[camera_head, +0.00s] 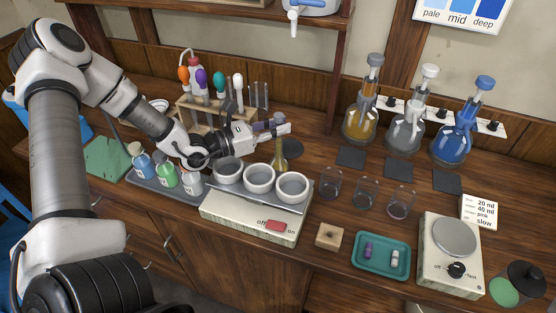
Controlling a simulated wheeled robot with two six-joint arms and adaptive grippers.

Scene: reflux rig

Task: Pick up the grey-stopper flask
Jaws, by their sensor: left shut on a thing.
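My left gripper (279,129) reaches in from the left over the back of the bench and is shut at the neck of a small flask. This flask (279,162) holds olive-yellow liquid and hangs or stands upright behind the white cups; the cups hide its base. A small grey piece shows above the fingers, probably its stopper. Another, larger flask with a grey top (360,124) and amber liquid stands at the back right, apart from the gripper. My right gripper is not in view.
A heater box (248,221) with several white cups (259,178) stands in front of the gripper. A dark round pad (292,149) lies beside the flask. A rack with coloured bulbs (187,104) is behind the arm. Glass beakers (330,184) stand to the right.

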